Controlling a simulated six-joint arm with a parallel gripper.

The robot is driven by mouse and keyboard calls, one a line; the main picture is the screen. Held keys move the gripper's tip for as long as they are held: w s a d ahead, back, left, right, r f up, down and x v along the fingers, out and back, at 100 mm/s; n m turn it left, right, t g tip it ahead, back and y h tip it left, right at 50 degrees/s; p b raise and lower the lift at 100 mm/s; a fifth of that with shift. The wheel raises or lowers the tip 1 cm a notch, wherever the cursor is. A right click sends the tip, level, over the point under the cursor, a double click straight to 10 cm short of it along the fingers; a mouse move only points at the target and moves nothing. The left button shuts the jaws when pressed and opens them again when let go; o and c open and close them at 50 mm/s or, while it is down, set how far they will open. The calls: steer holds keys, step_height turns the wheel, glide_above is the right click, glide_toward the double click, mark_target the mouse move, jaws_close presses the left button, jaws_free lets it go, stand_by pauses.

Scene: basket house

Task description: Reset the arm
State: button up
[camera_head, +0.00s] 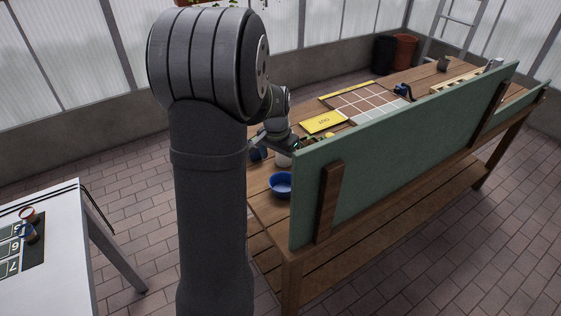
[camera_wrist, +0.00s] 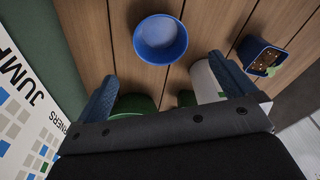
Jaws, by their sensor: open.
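My gripper (camera_wrist: 163,68) is open and empty in the wrist view, its two dark blue fingers spread apart over the wooden bench. In the head view my arm reaches to the bench's near left end, and my gripper (camera_head: 285,146) is small and partly hidden there. A blue bowl (camera_wrist: 160,40) sits on the planks beyond the fingertips. It also shows in the head view (camera_head: 281,185), beside the green panel. I cannot see anything held.
A square blue pot (camera_wrist: 263,57) with soil and a white container (camera_wrist: 204,82) are at the right finger. A printed board (camera_wrist: 30,110) lies left. The green panel (camera_head: 400,150) stands along the bench (camera_head: 262,208). A white table (camera_head: 60,270) stands left.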

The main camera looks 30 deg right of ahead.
mark_target(284, 190)
steer(key=shift+f, duration=0.1)
steer(key=f, duration=0.4)
steer(key=d+f, duration=0.1)
steer(key=f, duration=0.7)
steer(key=shift+w+d+f, duration=0.15)
steer(key=shift+w+d, duration=0.05)
steer(key=shift+w, duration=0.05)
step_height(284, 190, up, 3)
steer(key=shift+f, duration=0.15)
steer(key=shift+r, duration=0.55)
steer(key=shift+f, duration=0.1)
